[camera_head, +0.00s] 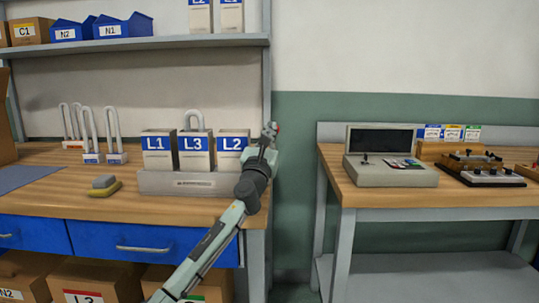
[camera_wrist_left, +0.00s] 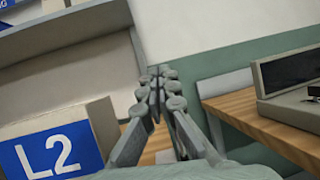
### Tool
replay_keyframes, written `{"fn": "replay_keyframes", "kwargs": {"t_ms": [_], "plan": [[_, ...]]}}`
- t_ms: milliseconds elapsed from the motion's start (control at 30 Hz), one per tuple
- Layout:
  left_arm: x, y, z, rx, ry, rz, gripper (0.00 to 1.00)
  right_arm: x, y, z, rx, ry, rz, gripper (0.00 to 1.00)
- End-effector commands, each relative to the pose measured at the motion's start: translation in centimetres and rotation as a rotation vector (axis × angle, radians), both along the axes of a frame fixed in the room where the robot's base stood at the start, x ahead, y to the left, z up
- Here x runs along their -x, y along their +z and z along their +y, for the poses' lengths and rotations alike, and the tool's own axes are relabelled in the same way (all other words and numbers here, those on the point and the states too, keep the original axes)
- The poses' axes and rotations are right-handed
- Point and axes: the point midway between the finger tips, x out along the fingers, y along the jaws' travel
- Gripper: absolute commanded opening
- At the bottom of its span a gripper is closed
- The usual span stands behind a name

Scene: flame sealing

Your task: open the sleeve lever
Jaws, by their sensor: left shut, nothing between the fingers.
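My left gripper (camera_head: 270,130) is raised beside the right end of the left bench, just right of the L2 box. Its fingers are shut and empty in the left wrist view (camera_wrist_left: 158,75). I cannot tell for sure which part is the sleeve lever. A grey console (camera_head: 390,178) with a dark upright panel stands on the right bench, with a small dark knob (camera_head: 365,160) on its front left. Dark fixtures (camera_head: 493,177) with black knobs sit right of it. My gripper is apart from all of these. My right gripper is not in view.
The L2 box (camera_head: 234,143) stands in a grey rack (camera_head: 170,184) with L1 and L3 on the left bench. A shelf post (camera_head: 266,75) rises close to my gripper. A gap separates this bench from the right bench (camera_head: 345,190). Small coloured cards stand behind the fixtures.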

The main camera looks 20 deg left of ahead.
Motion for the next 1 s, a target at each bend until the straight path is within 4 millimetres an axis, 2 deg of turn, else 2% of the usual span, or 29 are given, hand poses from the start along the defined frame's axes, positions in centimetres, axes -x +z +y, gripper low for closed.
{"fn": "replay_keyframes", "kwargs": {"t_ms": [767,1000], "plan": [[-0.45,0.35,0.14,0.0,-0.001,0.0,0.0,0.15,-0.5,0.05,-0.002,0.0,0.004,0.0],[-0.41,0.62,0.79,-0.001,0.0,0.0,0.0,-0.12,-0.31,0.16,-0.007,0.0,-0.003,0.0]]}}
